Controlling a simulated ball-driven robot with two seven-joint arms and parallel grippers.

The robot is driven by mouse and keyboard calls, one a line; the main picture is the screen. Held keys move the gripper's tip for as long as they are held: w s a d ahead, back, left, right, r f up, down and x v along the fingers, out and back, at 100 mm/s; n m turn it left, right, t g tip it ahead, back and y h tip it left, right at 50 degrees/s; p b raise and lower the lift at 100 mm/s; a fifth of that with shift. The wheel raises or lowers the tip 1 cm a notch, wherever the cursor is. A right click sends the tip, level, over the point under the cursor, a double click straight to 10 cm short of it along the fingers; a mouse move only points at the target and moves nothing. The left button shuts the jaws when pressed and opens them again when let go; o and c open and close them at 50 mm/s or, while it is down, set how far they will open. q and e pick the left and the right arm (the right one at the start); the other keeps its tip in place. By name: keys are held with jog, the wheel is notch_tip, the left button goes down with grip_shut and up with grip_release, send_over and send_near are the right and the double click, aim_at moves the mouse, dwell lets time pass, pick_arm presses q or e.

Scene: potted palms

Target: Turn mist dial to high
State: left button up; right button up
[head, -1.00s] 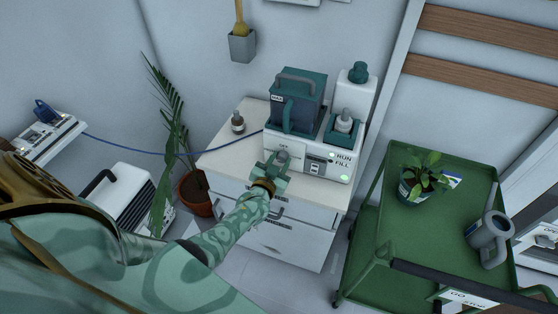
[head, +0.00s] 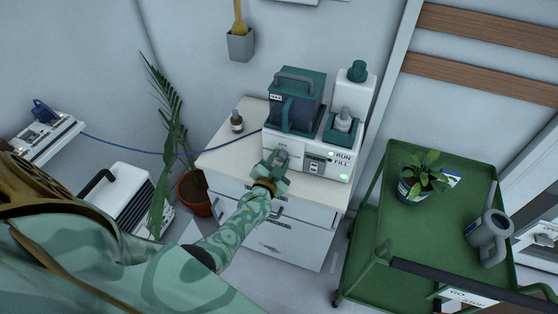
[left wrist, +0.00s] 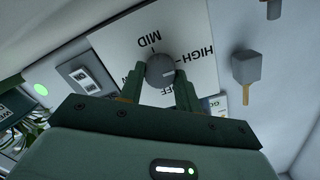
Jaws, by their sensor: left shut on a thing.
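The mist dial (left wrist: 160,70) is a round grey knob on a white plate lettered MID and HIGH, with other lettering partly hidden by my fingers. My left gripper (left wrist: 161,88) is shut on the dial, one finger on each side. A small pale mark on the dial faces right in the left wrist view; I cannot tell exactly which word it meets. In the head view, the left gripper (head: 277,161) is at the front of the white machine (head: 338,171), which carries a dark teal tank (head: 300,88). My right gripper is not in view.
The machine stands on a white drawer cabinet (head: 221,163), with a small dropper bottle (head: 237,122) to its left. A green cart (head: 400,235) with a plant (head: 424,172) and a grey watering can (head: 488,240) is at right. A potted palm (head: 196,192) stands left of the cabinet.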

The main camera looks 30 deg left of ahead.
pick_arm(q)
jog(key=shift+f, duration=0.1)
jog(key=o, duration=1)
jog(key=shift+c, duration=0.2)
jog(key=p+v, duration=0.2)
jog(key=v, duration=0.1)
jog(key=p+v, duration=0.1)
jog(key=v, duration=0.1)
jog(key=shift+s+r+p, duration=0.1)
jog(key=shift+r+p, duration=0.2)
jog(key=shift+r, duration=0.05)
jog(key=f+p+v, duration=0.1)
jog(key=p+v, duration=0.3)
jog(key=v, duration=0.7)
jog(key=shift+r, duration=0.2)
jog(key=shift+s, duration=0.1)
